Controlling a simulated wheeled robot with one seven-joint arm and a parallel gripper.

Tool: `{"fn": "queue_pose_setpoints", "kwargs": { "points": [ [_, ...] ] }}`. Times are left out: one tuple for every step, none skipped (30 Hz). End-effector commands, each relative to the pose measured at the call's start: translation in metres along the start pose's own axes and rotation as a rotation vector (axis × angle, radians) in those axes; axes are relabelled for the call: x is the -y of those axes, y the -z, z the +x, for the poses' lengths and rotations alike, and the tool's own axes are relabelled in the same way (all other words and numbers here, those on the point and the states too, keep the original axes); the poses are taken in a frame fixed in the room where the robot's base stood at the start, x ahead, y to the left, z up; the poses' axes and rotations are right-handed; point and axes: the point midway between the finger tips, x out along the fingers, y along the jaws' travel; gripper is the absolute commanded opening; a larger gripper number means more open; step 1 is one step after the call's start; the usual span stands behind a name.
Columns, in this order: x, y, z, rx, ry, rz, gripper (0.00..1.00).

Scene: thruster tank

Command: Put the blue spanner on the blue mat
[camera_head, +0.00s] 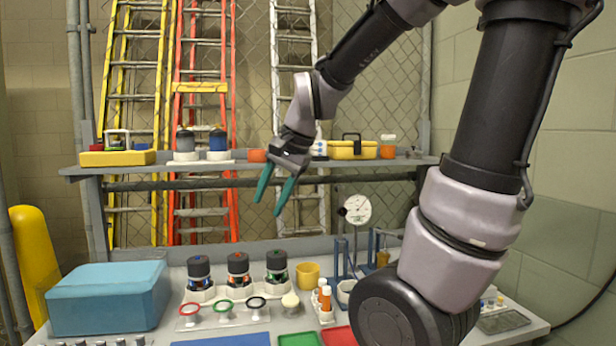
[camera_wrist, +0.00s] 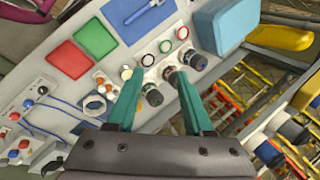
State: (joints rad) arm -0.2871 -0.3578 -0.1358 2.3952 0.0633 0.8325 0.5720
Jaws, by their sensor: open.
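My gripper (camera_head: 268,206) has two teal fingers, apart and empty, pointing down in the air above the bench in the head view. It also shows in the wrist view (camera_wrist: 154,78), with its fingers over the bench. The blue mat (camera_head: 222,341) is cut by the bottom edge of the head view. In the wrist view the blue mat (camera_wrist: 118,12) is at the top. A slim blue tool (camera_wrist: 138,14), seemingly the blue spanner, lies on that mat; its ends are too small to make out. No spanner is visible in the head view.
A green mat (camera_head: 299,340) and a red mat (camera_head: 340,336) lie beside the blue one. Black-capped canisters (camera_head: 238,268) stand behind coloured rings. A large blue box (camera_head: 108,298) fills the left. A shelf (camera_head: 225,167) crosses behind my gripper. A dial gauge (camera_head: 356,209) stands at right.

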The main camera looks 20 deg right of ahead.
Motion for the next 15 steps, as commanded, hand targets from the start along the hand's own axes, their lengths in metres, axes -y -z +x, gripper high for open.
{"fn": "queue_pose_setpoints", "kwargs": {
  "points": [
    [-0.010, 0.001, -0.023, -0.045, 0.035, -0.076, 0.52],
    [-0.015, 0.001, -0.033, -0.067, 0.047, -0.127, 0.52],
    [-0.023, 0.000, -0.046, -0.100, 0.058, -0.192, 0.52],
    [-0.028, -0.001, -0.054, -0.123, 0.063, -0.239, 0.52],
    [-0.033, -0.003, -0.061, -0.146, 0.066, -0.283, 0.52],
    [-0.039, -0.004, -0.069, -0.174, 0.068, -0.334, 0.52],
    [-0.043, -0.006, -0.074, -0.193, 0.067, -0.368, 0.52],
    [-0.046, -0.007, -0.078, -0.210, 0.065, -0.399, 0.52],
    [-0.050, -0.009, -0.083, -0.230, 0.062, -0.434, 0.52],
    [-0.053, -0.009, -0.086, -0.242, 0.060, -0.455, 0.52],
    [-0.054, -0.010, -0.088, -0.251, 0.057, -0.473, 0.52],
    [-0.056, -0.011, -0.090, -0.260, 0.054, -0.491, 0.52],
    [-0.057, -0.012, -0.091, -0.265, 0.052, -0.500, 0.52],
    [-0.058, -0.012, -0.091, -0.267, 0.051, -0.506, 0.52],
    [-0.059, -0.012, -0.092, -0.269, 0.050, -0.511, 0.52]
  ]
}}
